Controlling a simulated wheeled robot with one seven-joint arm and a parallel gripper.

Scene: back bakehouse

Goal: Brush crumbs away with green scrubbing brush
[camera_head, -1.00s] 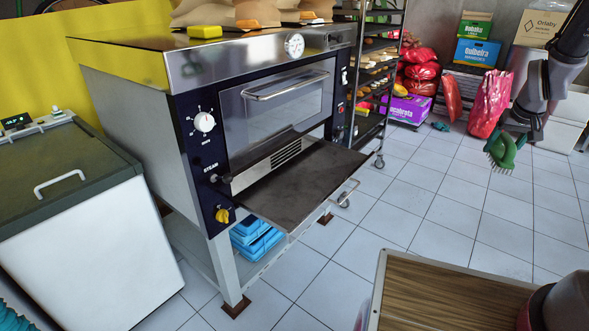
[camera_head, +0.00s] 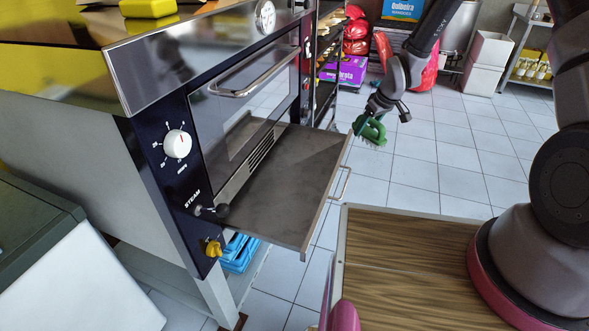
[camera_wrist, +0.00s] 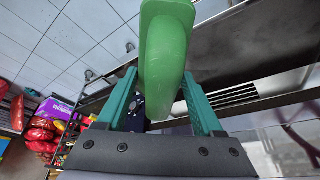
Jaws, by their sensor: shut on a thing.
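The green scrubbing brush (camera_head: 374,134) is in my gripper (camera_head: 366,120), just beyond the right edge of the pulled-out oven tray in the head view. In the wrist view the brush (camera_wrist: 167,55) stands between the two teal fingers of my gripper (camera_wrist: 163,95), which are shut on it. The dark tray (camera_head: 285,185) juts out of the oven front and looks slightly dusty. It also shows in the wrist view (camera_wrist: 240,55). I cannot make out separate crumbs on it.
The oven (camera_head: 165,90) with its dial panel stands at left. A metal handle (camera_head: 341,184) sticks out at the tray's right edge. A wood-topped surface (camera_head: 405,255) lies in front, beside my arm. Tiled floor (camera_head: 440,150) is open behind. Red sacks (camera_head: 356,30) stand at the back.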

